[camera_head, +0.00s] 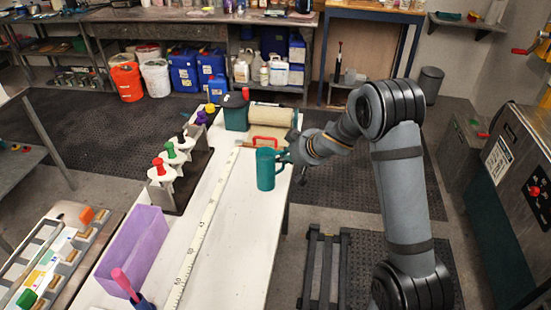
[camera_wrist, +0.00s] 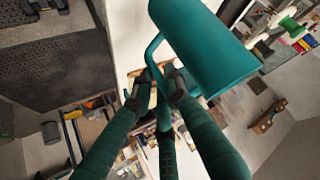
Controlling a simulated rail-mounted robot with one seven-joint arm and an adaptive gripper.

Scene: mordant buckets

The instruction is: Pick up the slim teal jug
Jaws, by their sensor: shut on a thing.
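The slim teal jug (camera_head: 266,170) is upright at the right side of the white bench, in the head view. It fills the upper right of the wrist view (camera_wrist: 205,45), with its handle (camera_wrist: 152,50) towards my fingers. My gripper (camera_head: 284,157) comes in from the right and is shut on the jug's handle. I cannot tell whether the jug's base touches the bench.
The white bench (camera_head: 232,235) is clear in front of the jug, with a long ruler (camera_head: 205,235) along it. Behind are a red-handled item (camera_head: 264,141), a beige roll (camera_head: 270,116) and a dark green container (camera_head: 235,112). A purple bin (camera_head: 135,245) and a rack of stoppered white vessels (camera_head: 180,165) stand left.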

